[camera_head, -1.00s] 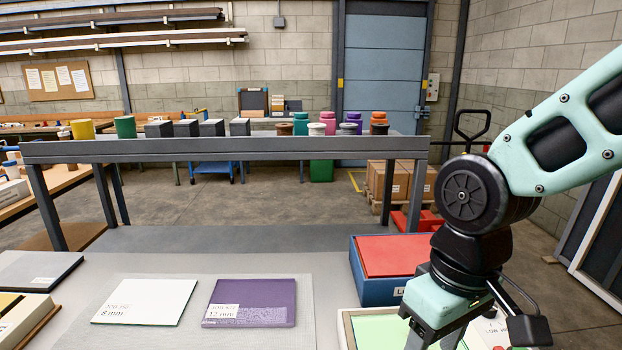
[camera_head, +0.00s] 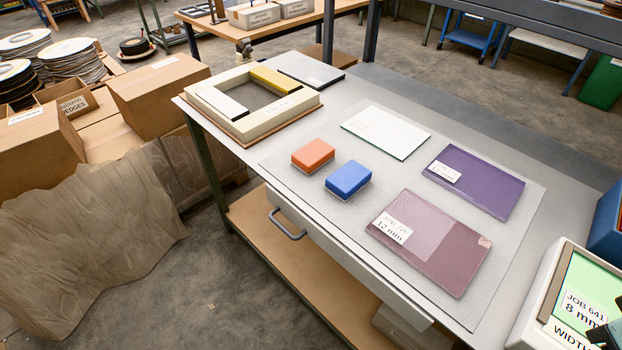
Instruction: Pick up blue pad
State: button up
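The blue pad (camera_head: 348,181) is a small rounded block with a pale underside. It lies flat on the light ribbed mat (camera_head: 290,172) on the grey table, near the front edge. An orange pad (camera_head: 313,154) of the same shape lies just to its left, with a small gap between them. Nothing touches or covers the blue pad. Of my gripper, only a dark bit (camera_head: 606,334) shows at the bottom right corner, over the green-faced tray and far from the blue pad. Its fingers are out of frame.
A purple plate (camera_head: 475,181), a mauve plate (camera_head: 428,242) and a white plate (camera_head: 386,132) lie on the table. A cream frame (camera_head: 252,104) stands at the far left. The green-faced tray (camera_head: 577,300) and a blue box (camera_head: 606,228) stand at the right. A drawer handle (camera_head: 287,224) juts out in front.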

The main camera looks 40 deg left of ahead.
aim_at(344, 184)
jog(key=u, duration=1.25)
jog(key=z, duration=1.15)
jog(key=j+z, duration=0.4)
jog(key=j, duration=3.25)
